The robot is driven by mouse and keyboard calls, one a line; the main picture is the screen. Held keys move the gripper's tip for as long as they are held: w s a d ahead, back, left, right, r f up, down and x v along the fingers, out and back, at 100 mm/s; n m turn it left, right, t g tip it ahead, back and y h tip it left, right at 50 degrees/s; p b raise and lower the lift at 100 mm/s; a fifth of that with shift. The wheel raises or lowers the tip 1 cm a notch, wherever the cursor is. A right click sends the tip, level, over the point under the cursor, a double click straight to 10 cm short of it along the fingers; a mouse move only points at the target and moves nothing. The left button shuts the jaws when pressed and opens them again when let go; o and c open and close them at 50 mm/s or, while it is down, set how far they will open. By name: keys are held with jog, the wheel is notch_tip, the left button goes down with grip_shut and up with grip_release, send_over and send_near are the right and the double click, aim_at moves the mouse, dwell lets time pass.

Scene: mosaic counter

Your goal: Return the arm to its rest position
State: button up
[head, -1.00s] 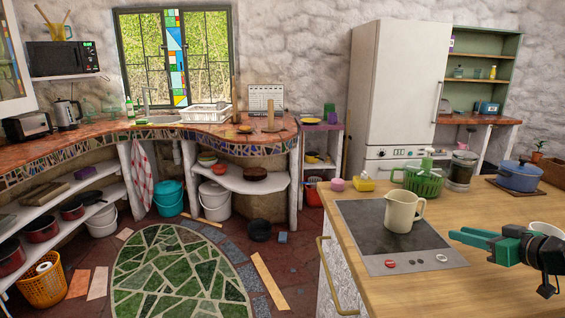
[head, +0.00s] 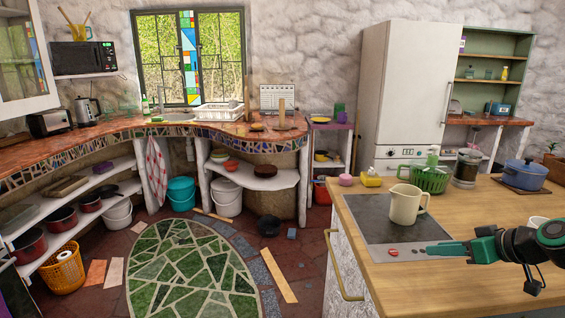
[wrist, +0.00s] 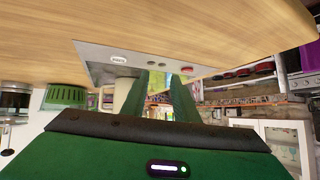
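My gripper (head: 430,248) reaches in from the right over the wooden counter (head: 470,215), in front of the cream jug and near the hob's front control strip. In the wrist view, its two green fingers (wrist: 158,88) stand apart with a gap between them and nothing held. The cream jug (head: 406,206) stands upright on the dark hob (head: 370,215), apart from the fingers in the head view. My arm enters from the right edge, its base end out of view.
A green basket (head: 428,180), a pink item (head: 345,180), a yellow item (head: 371,179), a coffee press (head: 467,168) and a blue pot (head: 525,174) stand along the counter's far side. A white cup (head: 538,222) is partly hidden behind my arm.

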jog(key=s+a+g, duration=0.1)
jog(key=a, duration=0.1)
jog(key=s+a+g, duration=0.1)
jog(key=a, duration=0.1)
jog(key=a+g, duration=0.1)
jog(key=a, duration=0.2)
jog(key=shift+s+f+h, duration=0.3)
jog(key=shift+s+h, duration=0.1)
jog(key=s+a+h, duration=0.1)
jog(key=s, duration=0.1)
jog(key=s+a+r+m+g+h, duration=0.1)
jog(key=s, duration=0.1)
jog(key=s+a+r+m+g, duration=0.1)
jog(key=s, duration=0.1)
jog(key=shift+a+r+h, duration=0.1)
jog(key=shift+a+h, duration=0.2)
jog(key=shift+h, duration=0.1)
jog(key=shift+s+a+r+m+h, duration=0.2)
jog(key=shift+s+r+m+h, duration=0.3)
jog(key=shift+s+r+m, duration=0.4)
jog(key=s+d+f+m+g, duration=0.1)
jog(key=s+d+m+g, duration=0.1)
jog(key=s+d, duration=0.3)
jog(key=s+d+f+m+g, duration=0.1)
jog(key=s+d+m, duration=0.3)
jog(key=s, duration=0.8)
jog(key=shift+d+g, duration=0.8)
jog(key=shift+d, duration=0.35)
jog(key=shift+f, duration=0.1)
